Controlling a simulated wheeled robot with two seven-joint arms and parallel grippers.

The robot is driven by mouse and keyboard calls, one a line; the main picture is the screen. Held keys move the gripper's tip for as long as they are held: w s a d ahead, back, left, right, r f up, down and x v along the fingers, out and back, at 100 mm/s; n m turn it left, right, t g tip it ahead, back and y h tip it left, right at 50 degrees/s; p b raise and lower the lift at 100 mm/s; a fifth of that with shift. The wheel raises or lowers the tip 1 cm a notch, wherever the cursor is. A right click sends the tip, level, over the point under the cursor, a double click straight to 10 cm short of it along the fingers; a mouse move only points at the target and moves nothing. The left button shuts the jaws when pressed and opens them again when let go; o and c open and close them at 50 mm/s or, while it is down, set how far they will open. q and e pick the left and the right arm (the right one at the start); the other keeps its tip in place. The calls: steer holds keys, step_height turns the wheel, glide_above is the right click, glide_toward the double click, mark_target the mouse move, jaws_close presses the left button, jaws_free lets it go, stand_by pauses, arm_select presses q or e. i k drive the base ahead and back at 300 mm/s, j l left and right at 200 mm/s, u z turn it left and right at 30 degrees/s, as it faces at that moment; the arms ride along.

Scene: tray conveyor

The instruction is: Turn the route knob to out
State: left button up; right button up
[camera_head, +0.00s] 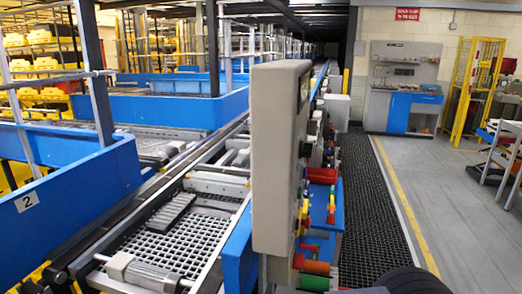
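A beige control box (275,160) stands upright in the middle of the view, turned so that its broad blank side faces me. Its other face is seen very steeply along the right edge, with a dark display at the top and small coloured controls (300,222) lower down. I cannot tell which of these is the route knob or where it points. Neither gripper shows. A dark rounded shape at the bottom right may be part of my own arm.
A conveyor with a grid tray (175,245) runs along the left of the box. Blue side walls (75,205) stand farther left. Coloured parts sit on a blue unit (325,205) just right of the box. The grey floor (450,220) at the right is clear; a workbench (412,108) stands behind.

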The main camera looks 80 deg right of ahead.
mark_target(306, 149)
steer(key=z, duration=3)
steer(key=l+u, duration=0.25)
steer(key=l, duration=0.4)
